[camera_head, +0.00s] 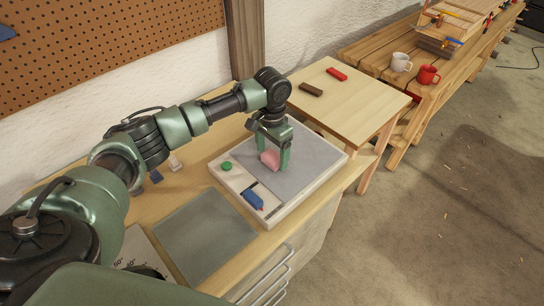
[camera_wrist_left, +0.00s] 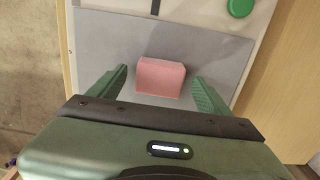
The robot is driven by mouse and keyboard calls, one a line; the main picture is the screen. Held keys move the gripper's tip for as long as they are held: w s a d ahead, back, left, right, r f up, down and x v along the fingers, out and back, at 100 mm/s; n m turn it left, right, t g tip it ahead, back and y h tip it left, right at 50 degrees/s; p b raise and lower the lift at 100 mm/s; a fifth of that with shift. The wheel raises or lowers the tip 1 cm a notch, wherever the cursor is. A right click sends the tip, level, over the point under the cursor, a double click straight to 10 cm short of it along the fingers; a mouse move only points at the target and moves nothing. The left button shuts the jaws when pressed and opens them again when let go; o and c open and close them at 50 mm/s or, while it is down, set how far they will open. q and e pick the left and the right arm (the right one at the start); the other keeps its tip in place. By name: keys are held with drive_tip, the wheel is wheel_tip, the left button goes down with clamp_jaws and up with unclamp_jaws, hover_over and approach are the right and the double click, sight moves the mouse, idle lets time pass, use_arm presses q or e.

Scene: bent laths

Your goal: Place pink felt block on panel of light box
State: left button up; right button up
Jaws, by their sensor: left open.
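The pink felt block (camera_head: 270,159) sits on the grey panel (camera_head: 305,160) of the light box (camera_head: 281,222). My left gripper (camera_head: 274,164) points down over the panel with its fingers on either side of the block. In the left wrist view, the pink block (camera_wrist_left: 160,78) lies between the open fingers (camera_wrist_left: 162,80), with a gap on each side. It rests on the grey panel (camera_wrist_left: 100,42). My right gripper is in neither view.
A green knob (camera_head: 226,166) and a blue item (camera_head: 252,199) are on the light box's pale border. A grey mat (camera_head: 205,235) lies in front. A side table (camera_head: 350,98) with a brown block (camera_head: 311,89) and a red block (camera_head: 337,74) stands beyond.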

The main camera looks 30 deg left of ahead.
sight(272, 157)
use_arm(q)
wheel_tip(272, 157, up, 11)
drive_tip(key=b, duration=0.2)
drive_tip(key=shift+f, duration=0.2)
